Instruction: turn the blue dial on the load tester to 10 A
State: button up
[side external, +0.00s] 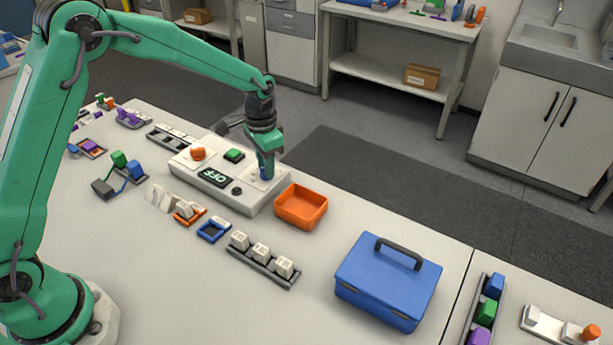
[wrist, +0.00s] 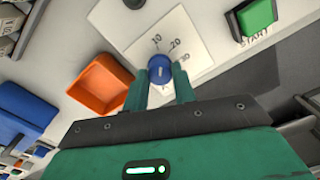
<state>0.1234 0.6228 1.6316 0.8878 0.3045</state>
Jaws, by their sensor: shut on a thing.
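The load tester (side external: 246,203) is a pale box on the bench, with a dark display (side external: 215,178) reading OFF. Its blue dial (side external: 265,174) sits at the right end, mostly hidden by my gripper (side external: 267,163) in the side view. In the wrist view the blue dial (wrist: 159,66) sits on a white scale plate (wrist: 183,40) marked 10, 20 and 30. My gripper (wrist: 161,82) is shut on the dial, with one green finger on each side. A small pale mark shows on the dial, but I cannot tell which number it points to.
A green START button (wrist: 257,16) and an orange knob (side external: 198,153) are on the same panel. An orange tray (side external: 301,206) stands right beside the tester. A blue case (side external: 387,281) and a rack of white blocks (side external: 262,256) stand nearer the front.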

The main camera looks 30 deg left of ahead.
jog(key=shift+n, duration=1.1)
jog(key=o, duration=1)
jog(key=shift+r, duration=0.1)
notch_tip(320, 180, up, 7)
jog(key=shift+r, duration=0.35)
jog(key=shift+r, duration=0.1)
